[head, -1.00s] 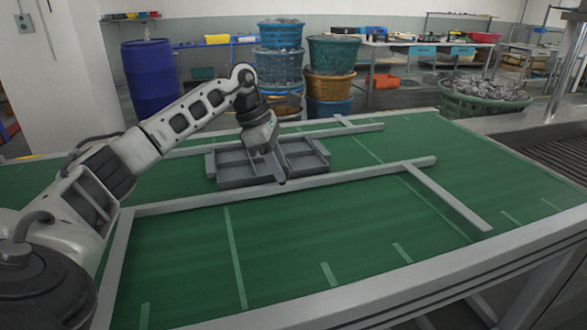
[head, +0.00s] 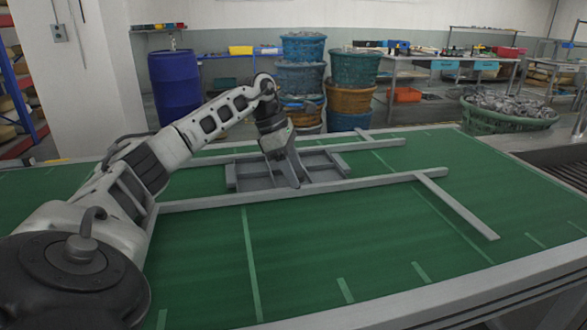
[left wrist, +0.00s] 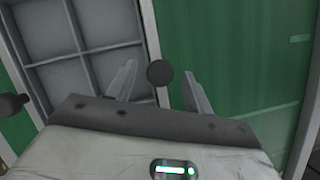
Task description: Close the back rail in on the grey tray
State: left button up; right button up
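The grey tray (head: 231,177), divided into compartments, lies on the green table top between two long pale rails. The back rail (head: 376,146) runs behind it; a thin gap seems to separate them. The front rail (head: 370,184) runs close along the tray's near side. My left gripper (head: 292,184) reaches down over the tray's near side at the front rail. In the left wrist view the gripper (left wrist: 160,92) has its fingers apart, with a pale rail (left wrist: 151,50) passing between them and the tray (left wrist: 72,47) to the left. I cannot tell contact. My right gripper is out of view.
A crossbar (head: 458,206) slants from the front rail toward the near right. Another short bar (head: 364,134) sits behind the back rail. The near green surface (head: 330,245) is clear. A blue barrel (head: 175,88) and stacked baskets (head: 352,98) stand beyond the table.

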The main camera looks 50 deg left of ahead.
pick_arm(q)
jog(key=p+v, duration=0.2)
jog(key=v, duration=1.4)
jog(key=shift+d, duration=0.15)
